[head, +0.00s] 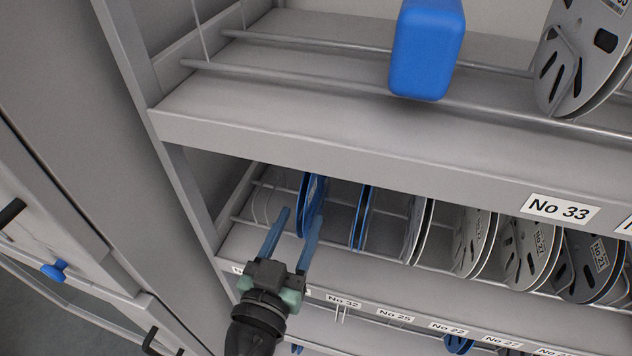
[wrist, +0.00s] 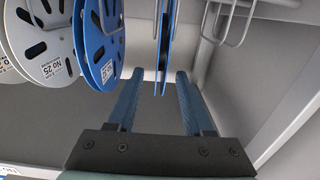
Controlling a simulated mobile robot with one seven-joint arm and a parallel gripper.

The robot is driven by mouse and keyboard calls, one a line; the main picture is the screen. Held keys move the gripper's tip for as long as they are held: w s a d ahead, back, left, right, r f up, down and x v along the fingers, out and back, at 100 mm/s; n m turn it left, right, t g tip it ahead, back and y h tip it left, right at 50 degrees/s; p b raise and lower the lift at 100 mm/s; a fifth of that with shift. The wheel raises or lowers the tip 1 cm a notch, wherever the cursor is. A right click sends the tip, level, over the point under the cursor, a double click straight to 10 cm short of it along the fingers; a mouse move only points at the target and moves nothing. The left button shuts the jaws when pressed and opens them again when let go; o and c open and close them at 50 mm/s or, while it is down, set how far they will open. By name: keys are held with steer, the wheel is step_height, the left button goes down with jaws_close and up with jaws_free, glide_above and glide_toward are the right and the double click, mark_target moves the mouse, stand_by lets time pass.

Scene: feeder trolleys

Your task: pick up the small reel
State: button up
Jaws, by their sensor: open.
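A thin blue reel (head: 312,203) stands upright at the left end of the lower shelf, and none of the reels is labelled as the small one. It shows nearly edge-on in the wrist view (wrist: 164,45), its near rim in line with the gap between my fingers. My gripper (head: 301,214) is open and empty at the shelf front, its fingers pointing in toward this reel. In the wrist view my gripper (wrist: 158,76) has one finger on each side of the gap. I cannot tell how deep the rim sits between the fingers.
Another blue reel (head: 362,218) stands to its right; it faces the wrist camera at left (wrist: 98,42), beside a grey No 25 reel (wrist: 48,48). Several grey reels follow along the row. A shelf post (head: 192,200) is close on the left. The upper shelf edge (head: 340,155) overhangs.

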mark_target(307, 203)
steer(key=shift+f+p+x, duration=0.15)
steer(key=shift+p+x, duration=0.35)
steer(key=shift+x, duration=0.85)
steer(key=shift+f+p+x, duration=0.1)
steer(key=shift+p+x, duration=0.35)
steer(key=shift+x, duration=0.85)
steer(key=shift+c, duration=0.3)
jaws_close()
